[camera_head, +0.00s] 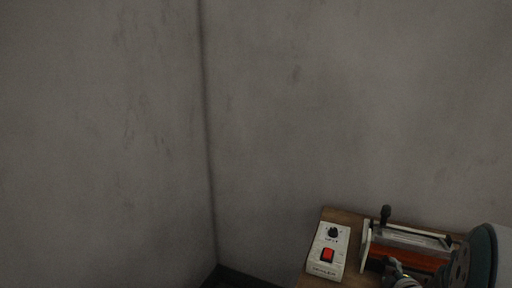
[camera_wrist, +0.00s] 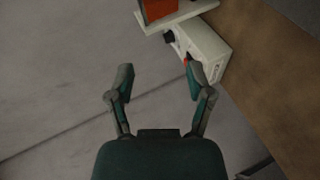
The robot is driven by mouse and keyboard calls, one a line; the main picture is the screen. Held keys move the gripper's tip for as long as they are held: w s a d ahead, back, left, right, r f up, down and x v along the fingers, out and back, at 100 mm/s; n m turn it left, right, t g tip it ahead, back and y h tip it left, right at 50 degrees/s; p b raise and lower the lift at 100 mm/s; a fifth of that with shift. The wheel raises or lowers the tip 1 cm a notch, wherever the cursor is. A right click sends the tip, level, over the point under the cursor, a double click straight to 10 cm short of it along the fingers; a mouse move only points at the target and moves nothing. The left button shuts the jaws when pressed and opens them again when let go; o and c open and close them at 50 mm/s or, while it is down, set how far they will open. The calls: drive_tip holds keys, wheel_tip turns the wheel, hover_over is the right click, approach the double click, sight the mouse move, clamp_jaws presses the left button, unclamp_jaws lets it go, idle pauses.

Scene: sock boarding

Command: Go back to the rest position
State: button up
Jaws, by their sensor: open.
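My gripper (camera_wrist: 157,82) shows in the wrist view with its two fingers spread apart and nothing between them. Past the right fingertip is a white control box (camera_wrist: 207,48), partly covered by that finger. In the head view the control box (camera_head: 327,250) has a black knob and a red switch and sits on a brown wooden table (camera_head: 312,281). No sock shows in either view.
A machine with an orange-red body (camera_head: 405,257) and light frame stands right of the control box, partly hidden by my arm. Its orange part (camera_wrist: 158,8) shows at the top of the wrist view. Bare grey walls (camera_head: 100,130) meet in a corner left of the table.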

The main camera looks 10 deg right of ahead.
drive_tip(key=a+r+m+g, duration=0.2)
drive_tip(key=a+r+m, duration=0.2)
drive_tip(key=a+r, duration=0.2)
drive_tip(key=s+a+r+m+g+y, duration=0.1)
drive_tip(key=s+a+r+m+g, duration=0.2)
drive_tip(key=s+a, duration=0.7)
drive_tip(key=s+a+r+m+g+y, duration=0.2)
drive_tip(key=s+a+m, duration=0.3)
drive_tip(key=s+a, duration=0.5)
drive_tip(key=shift+a+r+g+y, duration=0.3)
drive_tip(key=shift+a+r+g, duration=0.2)
drive_tip(key=shift+a+r, duration=0.15)
drive_tip(key=shift+s, duration=0.1)
